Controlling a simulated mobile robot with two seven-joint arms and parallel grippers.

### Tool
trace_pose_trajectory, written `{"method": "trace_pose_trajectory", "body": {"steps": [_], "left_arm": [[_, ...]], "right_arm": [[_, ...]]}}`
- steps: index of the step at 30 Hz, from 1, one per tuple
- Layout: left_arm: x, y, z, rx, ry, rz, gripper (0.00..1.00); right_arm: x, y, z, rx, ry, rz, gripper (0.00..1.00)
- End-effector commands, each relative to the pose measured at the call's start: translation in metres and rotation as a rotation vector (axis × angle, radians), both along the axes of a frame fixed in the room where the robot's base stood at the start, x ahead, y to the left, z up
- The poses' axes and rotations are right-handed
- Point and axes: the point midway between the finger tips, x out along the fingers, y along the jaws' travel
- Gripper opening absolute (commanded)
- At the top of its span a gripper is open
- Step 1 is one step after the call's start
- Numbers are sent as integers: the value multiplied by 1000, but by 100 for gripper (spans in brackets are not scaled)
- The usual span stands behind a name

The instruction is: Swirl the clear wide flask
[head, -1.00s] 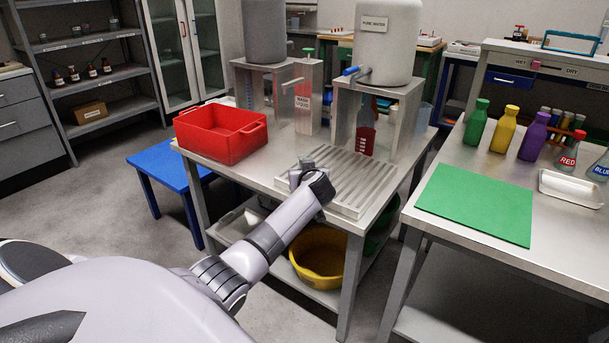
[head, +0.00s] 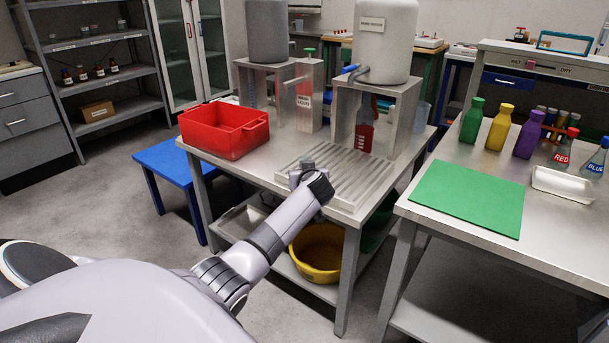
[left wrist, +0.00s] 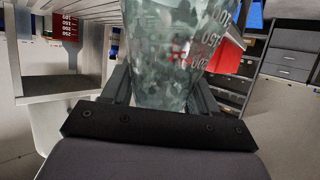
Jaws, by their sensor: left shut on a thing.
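The clear wide flask (left wrist: 168,45) fills the middle of the left wrist view, with white graduation numbers and a small red mark on its glass. My left gripper (left wrist: 160,92) is shut on it, one finger on each side. In the head view my left gripper (head: 306,172) is over the ribbed drain tray (head: 350,182) on the steel table. There the flask is hidden or too small to make out. My right gripper is in neither view.
A red bin (head: 224,131) stands left on the steel table (head: 270,158). The right bench holds a green mat (head: 467,199), coloured bottles and labelled flasks.

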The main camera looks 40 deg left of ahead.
Motion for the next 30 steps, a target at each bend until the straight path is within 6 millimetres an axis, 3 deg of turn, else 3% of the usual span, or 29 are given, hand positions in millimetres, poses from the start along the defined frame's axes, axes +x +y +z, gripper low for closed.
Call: {"method": "trace_pose_trajectory", "body": {"steps": [8,19,30], "left_arm": [[0,1,8,1,-3,-1,10],[0,1,41,1,-3,-2,10],[0,1,41,1,-3,-1,10]], "right_arm": [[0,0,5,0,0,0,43],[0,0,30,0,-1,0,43],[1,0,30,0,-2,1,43]]}}
